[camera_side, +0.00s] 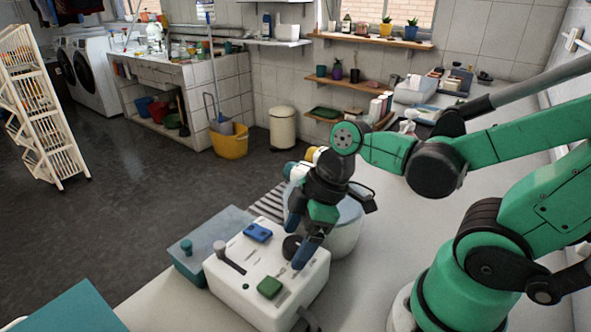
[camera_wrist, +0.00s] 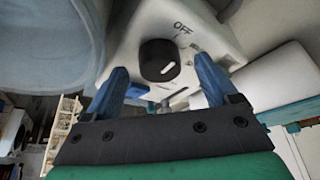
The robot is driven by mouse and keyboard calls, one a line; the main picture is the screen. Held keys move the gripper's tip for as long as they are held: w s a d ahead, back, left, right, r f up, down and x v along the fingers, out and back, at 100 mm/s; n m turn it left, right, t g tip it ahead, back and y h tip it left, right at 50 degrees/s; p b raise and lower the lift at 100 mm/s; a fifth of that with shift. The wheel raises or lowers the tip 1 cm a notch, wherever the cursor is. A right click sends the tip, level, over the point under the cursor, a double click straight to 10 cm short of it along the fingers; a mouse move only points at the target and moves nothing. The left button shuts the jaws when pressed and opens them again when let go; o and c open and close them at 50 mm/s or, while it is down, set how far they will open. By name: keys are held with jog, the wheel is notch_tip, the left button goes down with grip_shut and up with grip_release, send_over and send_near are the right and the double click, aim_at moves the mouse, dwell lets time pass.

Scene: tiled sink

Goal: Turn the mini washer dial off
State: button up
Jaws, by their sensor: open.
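The mini washer (camera_side: 238,285) is a white box on the counter, with controls on its top. Its black round dial (camera_wrist: 160,60) has a white pointer mark, which points to the lower right in the wrist view. The word OFF (camera_wrist: 183,27) is printed on the white panel (camera_wrist: 205,30) at the upper right of the dial. In the side view the dial (camera_side: 292,246) is partly hidden by my gripper. My gripper (camera_wrist: 160,75) is open, with its blue fingers on either side of and just short of the dial. I cannot tell whether either finger touches it.
On the washer top are a blue block (camera_side: 258,232), a dark lever (camera_side: 229,258) and a green block (camera_side: 270,287). A teal-lidded box (camera_side: 187,247) stands to its left. A rounded white tub (camera_side: 347,232) stands close behind my gripper. The counter (camera_side: 372,290) to the right is clear.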

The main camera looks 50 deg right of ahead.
jog(key=shift+v, duration=2.7)
jog(key=shift+w+d+f+m+t+h, duration=0.15)
jog(key=shift+w+m+t+h, duration=0.15)
jog(key=shift+m, duration=0.4)
jog(key=w+m+t+h, duration=0.1)
jog(key=m, duration=0.1)
jog(key=w+d+m+t, duration=0.1)
jog(key=w+m, duration=0.1)
jog(key=m, duration=0.1)
jog(key=w+r+m+t+h, duration=0.1)
jog(key=m, duration=0.1)
jog(key=shift+w+d+m+t+h, duration=0.25)
jog(key=shift+d+m+t+h, duration=0.05)
jog(key=shift+m, duration=0.1)
